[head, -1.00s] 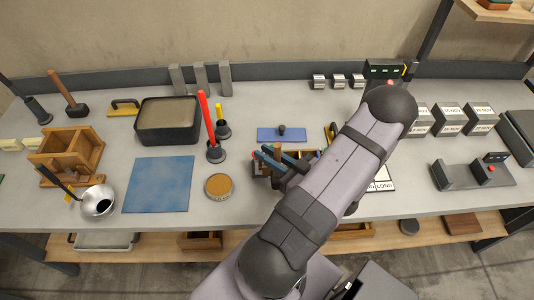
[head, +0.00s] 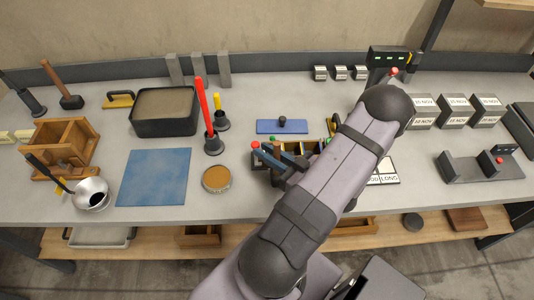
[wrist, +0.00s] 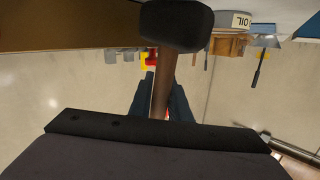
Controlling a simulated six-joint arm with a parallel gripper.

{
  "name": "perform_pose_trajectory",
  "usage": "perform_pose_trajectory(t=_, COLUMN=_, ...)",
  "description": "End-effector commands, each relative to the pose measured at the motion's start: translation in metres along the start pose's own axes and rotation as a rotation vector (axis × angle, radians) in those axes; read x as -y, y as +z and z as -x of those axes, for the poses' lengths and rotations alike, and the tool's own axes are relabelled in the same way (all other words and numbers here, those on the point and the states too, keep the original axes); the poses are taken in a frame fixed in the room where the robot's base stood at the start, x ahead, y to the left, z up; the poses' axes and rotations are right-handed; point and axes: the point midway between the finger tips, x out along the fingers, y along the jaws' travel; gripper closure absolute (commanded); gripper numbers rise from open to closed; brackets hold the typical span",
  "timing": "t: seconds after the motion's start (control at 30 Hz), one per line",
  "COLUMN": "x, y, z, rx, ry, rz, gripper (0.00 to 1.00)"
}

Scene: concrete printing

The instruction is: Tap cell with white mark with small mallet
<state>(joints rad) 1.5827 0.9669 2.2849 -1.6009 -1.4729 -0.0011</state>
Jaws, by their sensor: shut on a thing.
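My gripper (head: 268,157) is at the middle of the bench, over the near left part of a small compartment box (head: 290,147). In the wrist view my gripper (wrist: 160,100) is shut on the brown handle of a small mallet (wrist: 177,25). Its black head stands out beyond the fingertips. I cannot make out the held mallet in the head view. The arm and gripper hide part of the box, and I cannot pick out a white mark on any of its cells. Another mallet (head: 71,101) with a wooden handle stands at the far left.
A blue plate (head: 282,126) with a knob lies just behind the box. A round brown tin (head: 216,179) and a blue mat (head: 155,178) lie to the left. A red-handled tool (head: 205,110) stands upright nearby. Labelled blocks (head: 454,110) stand at the right.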

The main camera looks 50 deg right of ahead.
Motion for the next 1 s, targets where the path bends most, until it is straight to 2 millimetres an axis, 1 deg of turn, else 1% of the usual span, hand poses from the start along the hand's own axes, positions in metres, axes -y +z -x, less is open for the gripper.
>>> perform_pose_trajectory(t=0.1, x=-0.013, y=-0.004, z=-0.014, rx=-0.002, ry=-0.004, rz=0.004, gripper=1.0)
perform_pose_trajectory(t=0.23, x=-0.014, y=-0.004, z=-0.013, rx=-0.002, ry=0.002, rz=0.001, gripper=1.0)
perform_pose_trajectory(t=0.37, x=-0.009, y=-0.003, z=-0.007, rx=-0.002, ry=0.003, rz=-0.001, gripper=1.0)
perform_pose_trajectory(t=0.63, x=0.009, y=0.001, z=0.009, rx=-0.001, ry=0.002, rz=0.0, gripper=1.0)
perform_pose_trajectory(t=1.0, x=0.012, y=0.001, z=0.01, rx=-0.001, ry=-0.002, rz=0.001, gripper=1.0)
